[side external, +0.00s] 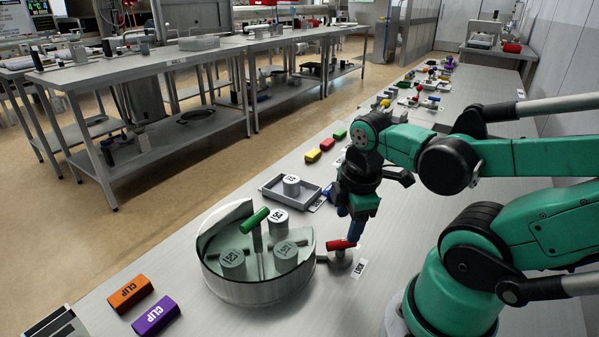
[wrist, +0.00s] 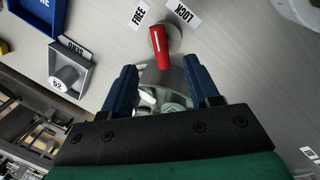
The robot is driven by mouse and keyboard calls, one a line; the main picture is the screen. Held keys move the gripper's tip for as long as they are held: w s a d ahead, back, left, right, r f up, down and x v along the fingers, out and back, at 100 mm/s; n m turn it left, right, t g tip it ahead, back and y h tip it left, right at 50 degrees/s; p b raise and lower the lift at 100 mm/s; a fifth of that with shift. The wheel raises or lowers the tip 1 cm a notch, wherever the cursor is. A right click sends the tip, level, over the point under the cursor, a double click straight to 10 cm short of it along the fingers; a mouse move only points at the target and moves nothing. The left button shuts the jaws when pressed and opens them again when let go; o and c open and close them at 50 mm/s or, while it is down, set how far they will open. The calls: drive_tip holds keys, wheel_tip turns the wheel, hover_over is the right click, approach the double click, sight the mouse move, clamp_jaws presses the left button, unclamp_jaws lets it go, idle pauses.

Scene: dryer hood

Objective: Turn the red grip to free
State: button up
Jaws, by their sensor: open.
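The red grip (side external: 342,244) sits on a round metal base at the right side of the drum-shaped hood (side external: 250,290). The LOCK label (side external: 360,268) also shows in the side view. My gripper (side external: 355,232) is open, pointing down above the grip; it shows in the wrist view (wrist: 160,66). Contact is not clear.
A green handle (side external: 254,218) rises from the hood, with labelled weights inside. A grey tray (side external: 275,193) stands behind it. An orange CLIP block (side external: 130,292) and a purple CLIP block (side external: 156,315) lie front left. Coloured blocks line the bench behind.

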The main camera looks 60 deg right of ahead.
sight(341, 247)
drive_tip(key=shift+r, duration=0.15)
idle(0.3)
